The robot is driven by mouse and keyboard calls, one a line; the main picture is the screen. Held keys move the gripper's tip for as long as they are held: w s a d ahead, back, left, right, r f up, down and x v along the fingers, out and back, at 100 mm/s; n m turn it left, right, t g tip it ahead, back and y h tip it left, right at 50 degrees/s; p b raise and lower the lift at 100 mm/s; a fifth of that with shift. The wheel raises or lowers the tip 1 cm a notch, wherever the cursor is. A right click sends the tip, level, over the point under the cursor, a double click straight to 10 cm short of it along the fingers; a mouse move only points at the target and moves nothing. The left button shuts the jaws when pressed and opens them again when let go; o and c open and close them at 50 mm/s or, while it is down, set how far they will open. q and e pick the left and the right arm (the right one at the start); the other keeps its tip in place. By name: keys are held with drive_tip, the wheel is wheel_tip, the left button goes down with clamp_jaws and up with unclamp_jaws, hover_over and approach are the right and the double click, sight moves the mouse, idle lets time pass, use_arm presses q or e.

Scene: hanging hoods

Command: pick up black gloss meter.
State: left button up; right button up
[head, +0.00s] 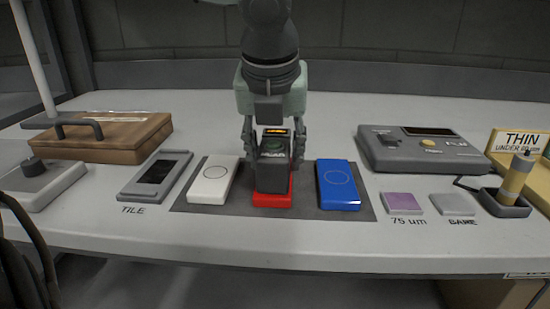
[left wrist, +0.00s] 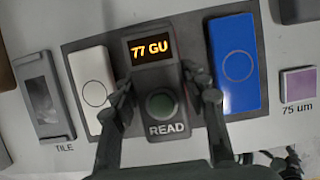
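The black gloss meter (head: 272,164) stands over the red tile (head: 273,199) in the middle of the grey mat (head: 308,203). In the left wrist view the meter (left wrist: 153,75) shows a lit "77 GU" display and a green button above the word READ. My left gripper (head: 273,135) reaches down from above, with one finger on each side of the meter. In the left wrist view the left fingers (left wrist: 164,85) lie close along its sides; whether they press on it I cannot tell. Most of the red tile is hidden under the meter.
A white tile (head: 213,181) and a blue tile (head: 338,185) flank the meter closely on the mat. A grey TILE holder (head: 155,175) and wooden case (head: 110,140) are left. A grey film gauge (head: 422,150) and sample squares (head: 405,203) are right.

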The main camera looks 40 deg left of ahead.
use_arm(q)
clamp_jaws()
drive_tip(key=shift+r, duration=0.15)
